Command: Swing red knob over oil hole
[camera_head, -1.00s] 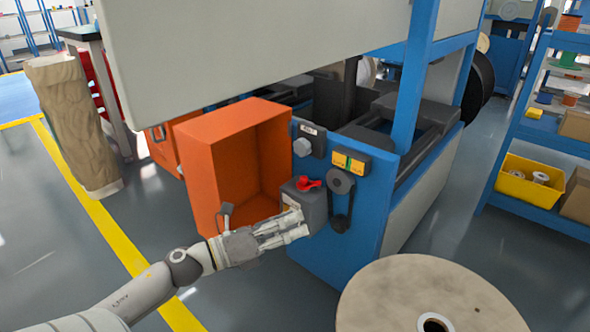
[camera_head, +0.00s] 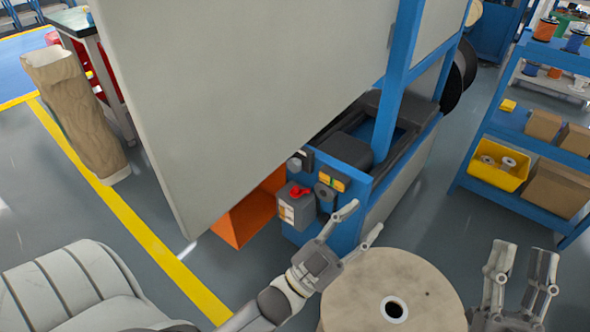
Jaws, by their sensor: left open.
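The red knob (camera_head: 299,192) sits on top of a small grey box (camera_head: 297,212) on the front of the blue machine (camera_head: 347,228). No oil hole can be made out at this size. My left gripper (camera_head: 364,219) is open and empty, to the right of and below the knob in the picture, apart from it. It shows in front of the blue machine's lower corner. My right gripper (camera_head: 524,252) is at the lower right, far from the knob, with its fingers apart and nothing between them.
A wooden spool (camera_head: 350,295) stands close below my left gripper. Blue shelving (camera_head: 510,150) with a yellow bin (camera_head: 483,175) is at the right.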

